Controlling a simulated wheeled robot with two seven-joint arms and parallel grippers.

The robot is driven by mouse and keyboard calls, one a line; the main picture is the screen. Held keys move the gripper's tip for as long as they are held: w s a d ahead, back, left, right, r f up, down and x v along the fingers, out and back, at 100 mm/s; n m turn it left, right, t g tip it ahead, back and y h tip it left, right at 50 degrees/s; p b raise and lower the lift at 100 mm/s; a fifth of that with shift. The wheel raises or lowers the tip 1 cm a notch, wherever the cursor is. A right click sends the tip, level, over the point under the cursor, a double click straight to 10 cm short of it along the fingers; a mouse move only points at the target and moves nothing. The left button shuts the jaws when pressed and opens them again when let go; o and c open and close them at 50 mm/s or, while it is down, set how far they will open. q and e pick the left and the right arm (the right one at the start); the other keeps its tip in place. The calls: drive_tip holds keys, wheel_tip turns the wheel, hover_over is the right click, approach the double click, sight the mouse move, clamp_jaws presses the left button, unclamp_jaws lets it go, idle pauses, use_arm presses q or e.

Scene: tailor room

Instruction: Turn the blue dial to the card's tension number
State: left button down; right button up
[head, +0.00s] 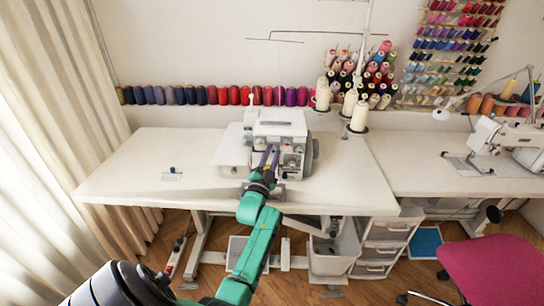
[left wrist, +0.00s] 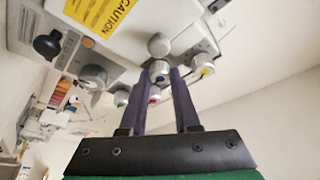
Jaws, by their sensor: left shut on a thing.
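The white overlock sewing machine (head: 281,126) stands on the white table. In the left wrist view its face shows several grey dials with coloured centres: the blue dial (left wrist: 159,70), the yellow dial (left wrist: 204,69), the red dial (left wrist: 155,92) and the green dial (left wrist: 122,98). My left gripper (head: 270,153) reaches the machine's front, and its fingers (left wrist: 160,78) sit either side of the blue dial, shut on it. The dial's number is too small to read. A small pale card (head: 172,177) lies left on the table with a dark blue piece by it; its writing is unreadable.
Thread cones (head: 358,117) on a stand are right of the machine. A row of spools (head: 215,96) lines the wall. A second sewing machine (head: 505,140) is on the right, near a pink chair (head: 495,268). The table's left part is mostly clear.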

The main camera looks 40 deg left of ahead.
use_arm(q)
drive_tip(key=n, duration=0.1)
drive_tip(key=n+y+b, duration=0.1)
drive_tip(key=shift+f+n+y, duration=0.2)
drive_tip(key=shift+n+y, duration=0.1)
drive_tip(key=shift+r+n+g+y+b, duration=0.2)
drive_tip(key=shift+n+y, duration=0.3)
drive_tip(key=shift+n, duration=0.5)
drive_tip(key=shift+f+n+g+y+b, duration=0.1)
drive_tip(key=shift+n+y+b, duration=0.3)
drive_tip(key=shift+n, duration=0.6)
drive_tip(key=shift+d, duration=0.1)
drive_tip(key=c, duration=0.9)
unclamp_jaws()
